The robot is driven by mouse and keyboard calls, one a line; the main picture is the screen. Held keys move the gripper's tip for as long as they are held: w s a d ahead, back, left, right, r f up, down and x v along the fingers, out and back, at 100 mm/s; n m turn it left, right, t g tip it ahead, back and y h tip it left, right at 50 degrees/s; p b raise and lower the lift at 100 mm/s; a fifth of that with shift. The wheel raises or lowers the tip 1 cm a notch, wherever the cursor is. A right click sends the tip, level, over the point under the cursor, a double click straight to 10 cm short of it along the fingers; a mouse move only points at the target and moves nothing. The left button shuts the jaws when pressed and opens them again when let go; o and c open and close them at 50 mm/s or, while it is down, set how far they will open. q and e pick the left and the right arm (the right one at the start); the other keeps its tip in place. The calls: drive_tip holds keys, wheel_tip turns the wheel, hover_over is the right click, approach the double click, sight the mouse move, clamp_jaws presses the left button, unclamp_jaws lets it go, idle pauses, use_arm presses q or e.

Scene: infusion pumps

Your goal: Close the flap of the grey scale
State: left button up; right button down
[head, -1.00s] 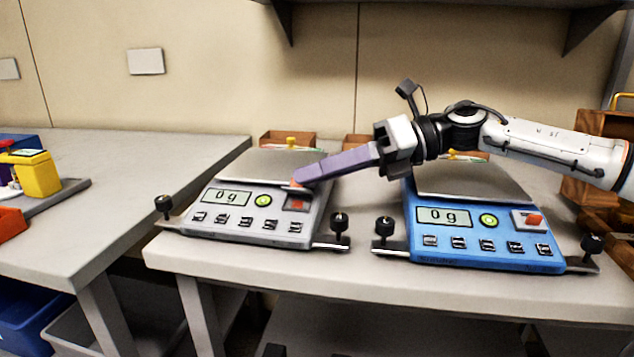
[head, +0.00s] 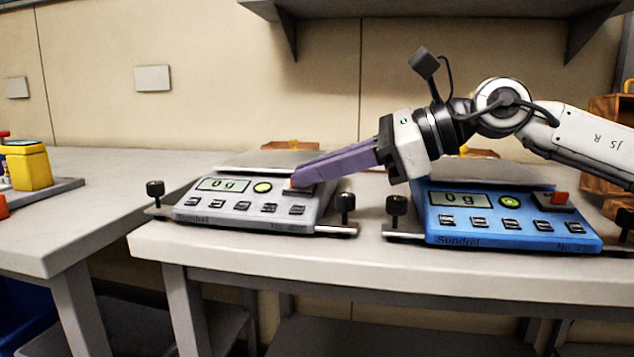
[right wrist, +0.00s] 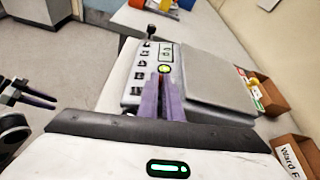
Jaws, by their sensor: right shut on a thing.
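The grey scale (head: 250,222) stands on the bench, its display reading 0 g. Its small flap (head: 299,190) is at the right of the panel and is mostly hidden by my right gripper (head: 292,182). A bit of red shows at the fingertips. The right gripper's purple fingers reach in from the right and are shut on the flap. How far the flap is open cannot be seen. The right wrist view shows the fingers (right wrist: 161,75) over the scale's panel (right wrist: 146,92). My left gripper (right wrist: 55,101) shows at the left there, open and empty, away from the scale.
A blue scale (head: 510,228) stands just right of the grey one, with an orange knob (head: 559,198) on its panel. Cardboard bins (right wrist: 293,158) stand behind. The bench front (head: 380,262) is clear.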

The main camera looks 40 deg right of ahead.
use_arm(q)
drive_tip(key=shift+w+d+r+b, duration=0.1)
drive_tip(key=shift+d+r+b, duration=0.15)
drive_tip(key=shift+r+b, duration=0.15)
use_arm(e)
drive_tip(key=shift+s+a+f+n, duration=0.1)
drive_tip(key=shift+f+n, duration=0.1)
drive_tip(key=shift+n, duration=0.1)
use_arm(q)
drive_tip(key=shift+r, duration=0.1)
use_arm(e)
drive_tip(key=c, duration=1.9)
unclamp_jaws()
drive_tip(key=shift+c, duration=0.2)
drive_tip(key=shift+r, duration=0.1)
drive_tip(key=shift+s+d+r, duration=0.2)
drive_tip(key=shift+s+d, duration=0.15)
drive_tip(key=shift+s, duration=0.1)
use_arm(q)
drive_tip(key=shift+d+r+t+h+b, duration=0.2)
drive_tip(key=shift+r+t+h+b, duration=0.1)
drive_tip(key=shift+h+b, duration=0.1)
use_arm(e)
drive_tip(key=v, duration=0.9)
drive_tip(key=shift+s+a+f, duration=0.1)
drive_tip(key=shift+s+a, duration=0.05)
